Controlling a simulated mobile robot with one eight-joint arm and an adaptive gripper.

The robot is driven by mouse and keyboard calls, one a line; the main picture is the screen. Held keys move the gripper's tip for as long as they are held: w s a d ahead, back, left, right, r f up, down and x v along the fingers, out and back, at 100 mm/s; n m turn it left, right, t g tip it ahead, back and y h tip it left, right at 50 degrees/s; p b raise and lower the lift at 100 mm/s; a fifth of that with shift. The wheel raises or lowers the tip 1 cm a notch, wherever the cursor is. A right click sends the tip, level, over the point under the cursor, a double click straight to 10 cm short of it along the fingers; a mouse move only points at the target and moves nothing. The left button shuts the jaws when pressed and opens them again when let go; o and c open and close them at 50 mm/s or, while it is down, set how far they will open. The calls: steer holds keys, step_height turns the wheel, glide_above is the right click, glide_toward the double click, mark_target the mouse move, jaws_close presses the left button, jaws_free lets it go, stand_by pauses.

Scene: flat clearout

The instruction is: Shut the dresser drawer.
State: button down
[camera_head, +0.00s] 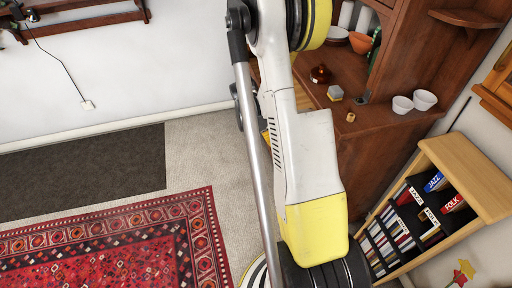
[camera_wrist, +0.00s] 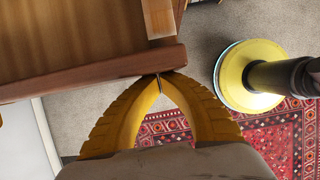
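The dresser (camera_head: 375,145) is dark reddish-brown wood and stands behind and right of my arm in the head view. My arm hides much of its front there, including the drawer. In the wrist view, a wooden drawer (camera_wrist: 80,72) fills the upper left, with a long front edge and a paler side piece at its right end. My gripper (camera_wrist: 160,77) has yellow fingers that meet at their tips, with nothing seen between them. The tips are at the drawer's front edge near its right end. I cannot tell whether they touch it or how far out the drawer is.
Bowls (camera_head: 361,43), white cups (camera_head: 403,104) and small items stand on the dresser. A pale wooden bookcase (camera_head: 465,165) with several books stands to its right. A red patterned rug (camera_head: 120,245) and a dark mat (camera_head: 85,170) lie on open carpet to the left.

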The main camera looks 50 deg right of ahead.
steer(key=s+d, duration=0.2)
steer(key=d, duration=0.2)
steer(key=s+d, duration=0.3)
steer(key=d, duration=0.1)
steer(key=s+d, duration=0.2)
steer(key=d, duration=0.3)
steer(key=shift+s+b, duration=0.4)
